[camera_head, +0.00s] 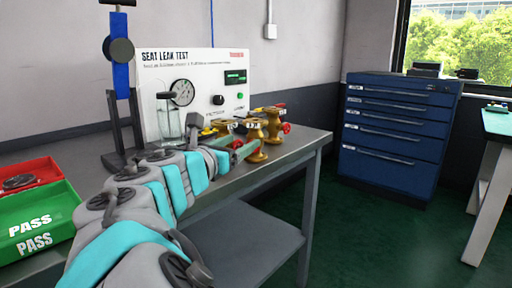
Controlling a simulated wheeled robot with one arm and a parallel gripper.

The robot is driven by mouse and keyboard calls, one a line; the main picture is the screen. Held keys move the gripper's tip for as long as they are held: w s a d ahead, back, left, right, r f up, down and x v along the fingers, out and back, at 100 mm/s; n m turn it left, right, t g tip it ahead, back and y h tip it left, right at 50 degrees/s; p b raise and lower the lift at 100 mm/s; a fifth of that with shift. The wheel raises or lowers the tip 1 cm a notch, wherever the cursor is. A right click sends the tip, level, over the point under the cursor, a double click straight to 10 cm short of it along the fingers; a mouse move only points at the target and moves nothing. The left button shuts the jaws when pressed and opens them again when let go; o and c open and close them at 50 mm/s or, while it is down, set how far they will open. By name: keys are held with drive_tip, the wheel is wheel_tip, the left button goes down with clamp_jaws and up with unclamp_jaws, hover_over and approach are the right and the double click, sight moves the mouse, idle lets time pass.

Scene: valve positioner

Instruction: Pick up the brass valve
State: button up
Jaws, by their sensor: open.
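Several brass valves stand grouped on the grey bench. The front brass valve (257,153) is upright with a dark label band. Another brass valve (272,128) with a red part stands just behind it to the right. A third brass piece (222,126) shows behind my gripper on the left. My gripper (245,150) is open and reaches from the left to the front valve, its greenish fingers close beside it. I cannot tell whether they touch it. My wrist and arm hide part of the bench.
The bench (290,150) has a free right end and a lower shelf (250,240). A seat leak test panel (215,75) and glass jar (168,122) stand behind. A blue-and-black stand (121,75), green PASS bin (40,225) and red bin (30,170) are left. A blue drawer cabinet (385,150) stands right.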

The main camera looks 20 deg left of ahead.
sight(252, 130)
drive_tip(key=shift+a+r+y, duration=0.1)
drive_tip(key=shift+a+y, duration=0.2)
drive_tip(key=shift+a, duration=0.25)
drive_tip(key=w, duration=0.7)
drive_tip(key=w+d, duration=0.1)
drive_tip(key=w, duration=0.3)
drive_tip(key=shift+w+b, duration=0.35)
clamp_jaws()
idle(0.6)
